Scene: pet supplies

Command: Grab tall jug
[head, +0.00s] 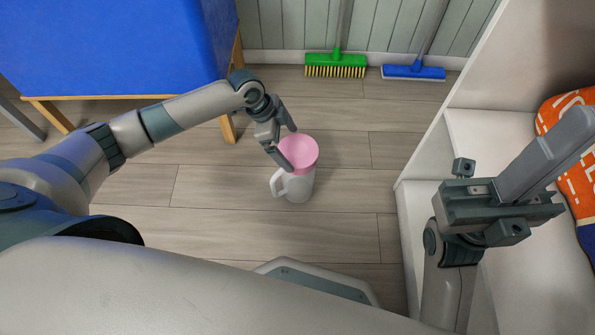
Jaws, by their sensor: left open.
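The tall jug (299,185) stands upright on the wood floor near the middle of the head view. It has a white body, a pink top and a white handle on its left side. My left gripper (288,147) is open and empty, at the upper left of the jug's pink top. One fingertip overlaps the edge of the top in the picture; I cannot tell whether it touches. My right gripper (496,208) is at the right, in front of the white shelf, away from the jug. Its jaws do not show clearly.
A white shelf unit (487,130) stands on the right, holding an orange and blue bag (572,165). A blue-covered table (120,50) is at upper left. A green broom (336,65) and a blue broom (413,72) stand by the back wall. Floor around the jug is clear.

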